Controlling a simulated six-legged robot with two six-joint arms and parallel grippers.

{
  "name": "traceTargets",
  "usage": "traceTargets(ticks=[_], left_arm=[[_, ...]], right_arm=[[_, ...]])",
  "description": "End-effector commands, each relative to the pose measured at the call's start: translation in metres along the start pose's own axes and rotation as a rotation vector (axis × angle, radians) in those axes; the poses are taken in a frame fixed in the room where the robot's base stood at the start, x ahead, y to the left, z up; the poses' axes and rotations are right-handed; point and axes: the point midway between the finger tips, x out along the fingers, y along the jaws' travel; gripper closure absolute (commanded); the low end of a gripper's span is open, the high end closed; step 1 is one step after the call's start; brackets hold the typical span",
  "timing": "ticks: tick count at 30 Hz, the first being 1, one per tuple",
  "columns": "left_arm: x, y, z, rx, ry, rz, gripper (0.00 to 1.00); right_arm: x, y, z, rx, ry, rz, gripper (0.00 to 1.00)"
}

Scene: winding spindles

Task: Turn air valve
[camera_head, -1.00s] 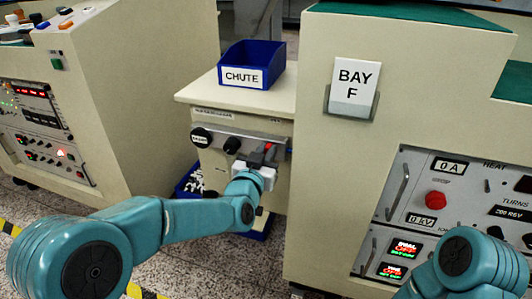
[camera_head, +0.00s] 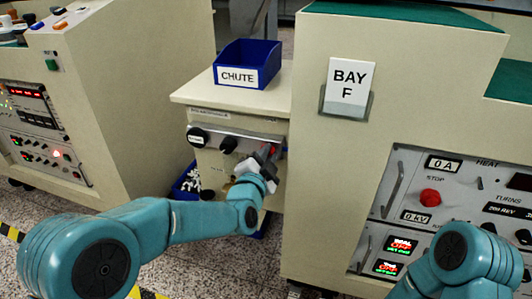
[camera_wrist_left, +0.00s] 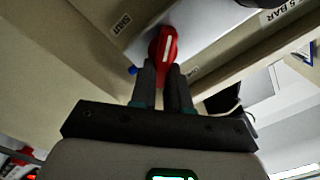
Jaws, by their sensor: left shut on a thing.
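The air valve is a red handle with a white line on it (camera_wrist_left: 167,44), on a pale panel in the left wrist view. A label reading "SHUT" (camera_wrist_left: 121,25) is beside it. My left gripper (camera_wrist_left: 168,72) is shut on the red handle, its two dark fingers at the handle's near end. In the head view my left gripper (camera_head: 265,162) is at the grey valve panel on the cream cabinet (camera_head: 240,116), and it hides most of the handle. My right arm shows at the lower right, but its gripper is out of view.
A blue bin labelled "CHUTE" (camera_head: 248,62) stands on the cabinet. The large "BAY F" machine (camera_head: 340,150) stands close on the right, with a control panel (camera_head: 410,215). Another machine (camera_head: 130,90) is on the left.

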Motion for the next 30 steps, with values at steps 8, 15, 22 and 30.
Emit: traceTargets(ticks=[8,15,22,30], left_arm=[[0.000,0.004,0.000,0.261,0.001,0.000,1.00],[0.000,0.008,0.001,0.460,0.001,0.000,1.00],[0.000,0.010,0.003,0.600,0.001,0.000,1.00],[0.000,0.011,0.003,0.683,0.001,-0.001,1.00]], right_arm=[[-0.005,-0.002,0.003,0.002,-0.010,0.001,0.57],[-0.007,-0.002,0.005,0.004,-0.017,0.001,0.57],[-0.009,-0.003,0.006,0.005,-0.021,0.001,0.57],[-0.010,-0.003,0.007,0.006,-0.024,0.001,0.57]])
